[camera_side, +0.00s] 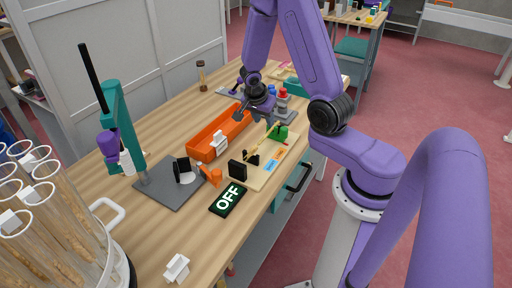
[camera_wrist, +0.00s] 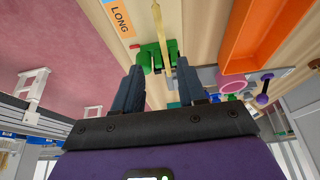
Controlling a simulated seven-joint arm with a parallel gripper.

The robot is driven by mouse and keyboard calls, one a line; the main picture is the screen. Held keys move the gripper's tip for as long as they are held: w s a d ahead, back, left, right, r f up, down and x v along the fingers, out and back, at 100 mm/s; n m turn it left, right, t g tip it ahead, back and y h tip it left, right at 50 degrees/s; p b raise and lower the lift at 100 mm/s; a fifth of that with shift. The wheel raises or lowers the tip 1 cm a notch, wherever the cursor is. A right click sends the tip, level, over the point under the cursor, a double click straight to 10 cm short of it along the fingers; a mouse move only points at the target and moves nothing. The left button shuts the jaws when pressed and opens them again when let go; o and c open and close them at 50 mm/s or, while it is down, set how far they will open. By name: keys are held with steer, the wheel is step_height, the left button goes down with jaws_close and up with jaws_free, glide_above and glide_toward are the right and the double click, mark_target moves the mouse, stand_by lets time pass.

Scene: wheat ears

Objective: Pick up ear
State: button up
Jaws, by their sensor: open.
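The ear (camera_wrist: 162,30) shows in the wrist view as a thin yellow stalk running from the top edge down to a green holder (camera_wrist: 147,58). In the side view the ear (camera_side: 265,139) is a thin line over a light board, its upper end at the green holder (camera_side: 279,133). My gripper (camera_wrist: 160,66) is open, with one dark finger on each side of the holder and the ear's line in the wrist view. In the side view my gripper (camera_side: 254,117) is above and left of the green holder. No contact with the ear shows.
The light board (camera_side: 262,173) carries orange and blue labels and black blocks. A long orange bin (camera_side: 212,137) stands left of it, with a grey plate (camera_side: 160,188) and a black OFF sign (camera_side: 228,200) nearer. Red-topped and blue items stand behind.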

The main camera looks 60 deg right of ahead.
mark_target(267, 134)
steer(key=shift+w+x, duration=0.1)
steer(key=shift+x, duration=1.9)
steer(key=shift+w+x, duration=0.15)
steer(key=shift+x, duration=1.8)
steer(key=shift+a, duration=0.1)
jaws_close()
